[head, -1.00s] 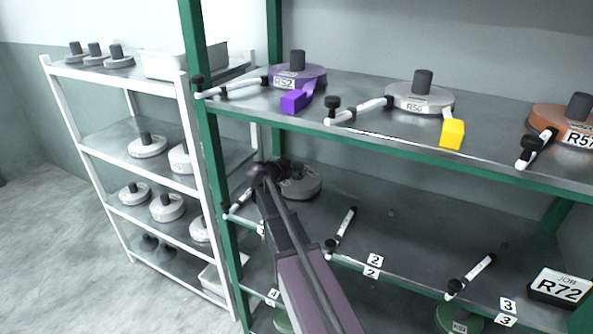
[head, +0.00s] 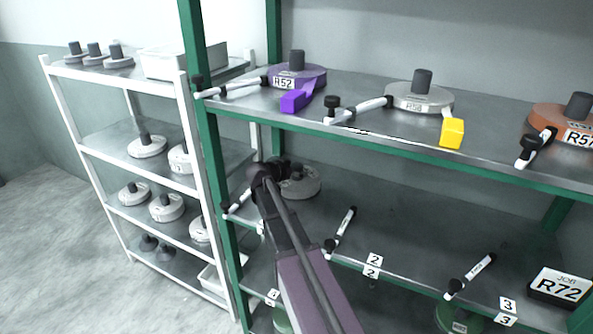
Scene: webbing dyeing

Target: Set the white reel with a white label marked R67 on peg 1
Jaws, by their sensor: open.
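A pale grey-white reel (head: 305,187) lies flat on the middle shelf of the green rack, at the left end. Its label is too small and partly hidden to read, so I cannot confirm R67. My gripper (head: 284,172) is open, just left of and partly in front of this reel; any contact is hard to tell. My arm covers part of the shelf edge there. A white arm with a black end (head: 239,202) sticks out at that left place, probably peg 1; its number is hidden and the reel's seating on a peg cannot be seen.
The upper shelf holds a purple reel R52 (head: 312,74), a white reel R56 (head: 432,99) and an orange reel R57 (head: 552,116). Places 2 (head: 373,260) and 3 (head: 507,305) look empty. A R72 job sign (head: 560,287) stands right. A white rack (head: 195,150) with several reels stands left.

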